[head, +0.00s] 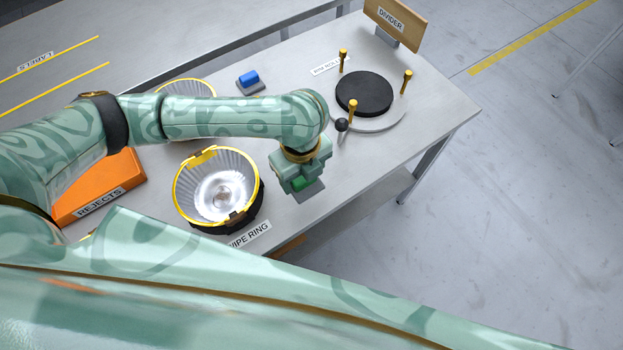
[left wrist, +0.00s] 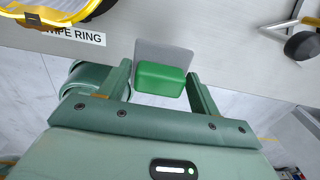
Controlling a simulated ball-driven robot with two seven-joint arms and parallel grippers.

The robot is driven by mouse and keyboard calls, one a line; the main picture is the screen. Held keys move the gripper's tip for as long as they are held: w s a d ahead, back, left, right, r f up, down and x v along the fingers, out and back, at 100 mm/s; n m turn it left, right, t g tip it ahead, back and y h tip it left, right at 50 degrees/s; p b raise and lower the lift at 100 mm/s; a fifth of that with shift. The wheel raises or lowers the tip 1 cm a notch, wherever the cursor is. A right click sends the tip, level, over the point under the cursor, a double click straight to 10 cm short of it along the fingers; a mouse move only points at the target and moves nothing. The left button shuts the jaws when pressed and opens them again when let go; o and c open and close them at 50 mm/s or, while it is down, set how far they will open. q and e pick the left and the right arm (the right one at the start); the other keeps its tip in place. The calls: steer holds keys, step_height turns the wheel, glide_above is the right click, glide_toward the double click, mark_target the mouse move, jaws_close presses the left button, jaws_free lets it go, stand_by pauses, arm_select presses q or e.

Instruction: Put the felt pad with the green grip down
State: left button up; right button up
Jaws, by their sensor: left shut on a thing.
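The felt pad is a flat grey square (left wrist: 160,52) with a green block grip (left wrist: 161,78) on top. My left gripper (left wrist: 160,84) is shut on the green grip, one finger on each side of it. In the head view the left gripper (head: 304,172) is near the table's front edge, right of a ribbed metal cup. The green grip (head: 302,184) and the grey pad (head: 310,192) show just below the fingers there. I cannot tell whether the pad touches the table. My right gripper is not in view.
The yellow-rimmed cup (head: 219,188) stands left, near the WIPE RING label (head: 249,235). A blue-gripped pad (head: 249,80), black disc (head: 364,93) with gold posts, divider board (head: 396,23) and orange REJECTS box (head: 120,172) are also on the table. Its right front is clear.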

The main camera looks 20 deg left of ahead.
arm_select(q)
steer(key=w+f, duration=0.1)
steer(key=w+f+b, duration=0.1)
steer(key=f, duration=0.1)
steer(key=shift+w+d+f, duration=0.1)
steer(key=shift+f, duration=0.2)
steer(key=shift+w+f+b, duration=0.35)
steer(key=shift+w+b, duration=0.1)
steer(key=shift+b, duration=0.05)
steer(key=f+b, duration=0.1)
steer(key=f, duration=0.1)
steer(key=f+b, duration=0.1)
steer(key=shift+w+f+b, duration=0.3)
steer(key=shift+f+b, duration=0.05)
steer(key=shift+f, duration=0.05)
steer(key=shift+r, duration=0.15)
steer(key=o, duration=0.9)
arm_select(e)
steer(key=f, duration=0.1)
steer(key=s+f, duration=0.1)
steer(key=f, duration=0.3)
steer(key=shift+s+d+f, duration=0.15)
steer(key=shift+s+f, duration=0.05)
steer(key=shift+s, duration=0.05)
